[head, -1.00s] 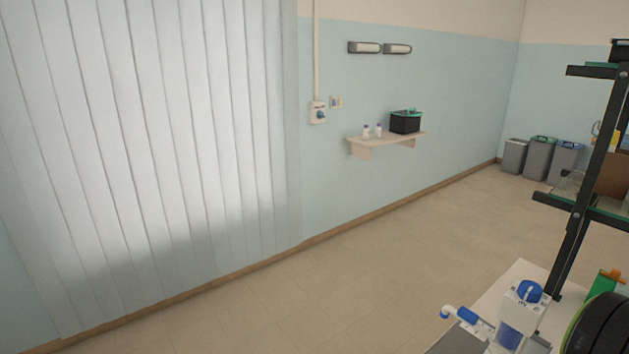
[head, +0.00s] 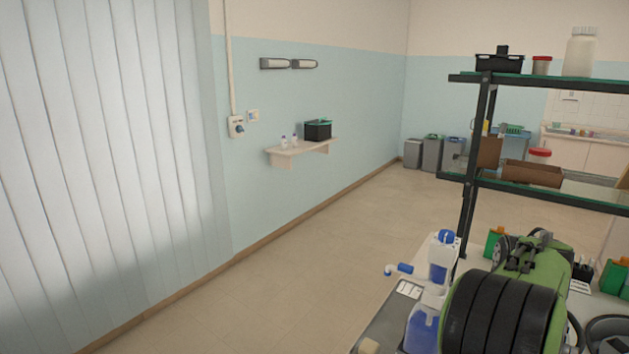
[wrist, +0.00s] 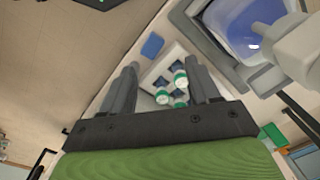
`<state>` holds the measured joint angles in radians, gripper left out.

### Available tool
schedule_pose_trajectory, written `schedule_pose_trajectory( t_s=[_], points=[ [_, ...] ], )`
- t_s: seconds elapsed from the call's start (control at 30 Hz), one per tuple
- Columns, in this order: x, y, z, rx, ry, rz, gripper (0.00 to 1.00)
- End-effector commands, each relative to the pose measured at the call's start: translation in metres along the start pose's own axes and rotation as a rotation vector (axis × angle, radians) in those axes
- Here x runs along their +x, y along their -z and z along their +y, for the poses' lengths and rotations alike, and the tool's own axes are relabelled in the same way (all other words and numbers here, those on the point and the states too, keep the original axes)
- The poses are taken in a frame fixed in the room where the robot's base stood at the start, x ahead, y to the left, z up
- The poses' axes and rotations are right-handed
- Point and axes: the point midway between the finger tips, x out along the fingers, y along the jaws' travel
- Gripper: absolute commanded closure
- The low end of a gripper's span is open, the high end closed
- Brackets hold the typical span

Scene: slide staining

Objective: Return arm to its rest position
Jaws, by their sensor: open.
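My gripper (wrist: 163,80) shows in the wrist view with its two grey fingers apart and nothing between them touching either one. Beyond the fingers, several small vials with green caps (wrist: 180,79) stand in a white holder (wrist: 151,75). In the head view my green and black arm (head: 505,305) is folded at the lower right, over the bench. My gripper's fingers cannot be made out there.
A blue-and-white dispenser bottle (head: 440,260) stands on the bench just left of my arm. A black-framed shelf (head: 475,165) rises behind it. A wall shelf (head: 300,152) carries a black box (head: 318,130). The floor (head: 260,285) to the left is clear.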

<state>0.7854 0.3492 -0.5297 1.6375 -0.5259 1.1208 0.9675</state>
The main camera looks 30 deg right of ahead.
Motion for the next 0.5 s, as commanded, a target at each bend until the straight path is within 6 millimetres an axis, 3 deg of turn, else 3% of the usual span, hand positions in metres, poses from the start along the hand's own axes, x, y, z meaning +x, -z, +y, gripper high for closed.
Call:
schedule_pose_trajectory(
  t_s=[0.27,0.37,0.5],
  points=[
    [-0.025,-0.067,-0.025,-0.250,0.097,-0.001,0.39],
    [-0.036,-0.105,-0.031,-0.395,0.145,0.002,0.39],
    [-0.053,-0.172,-0.028,-0.666,0.220,0.021,0.39]
  ],
)
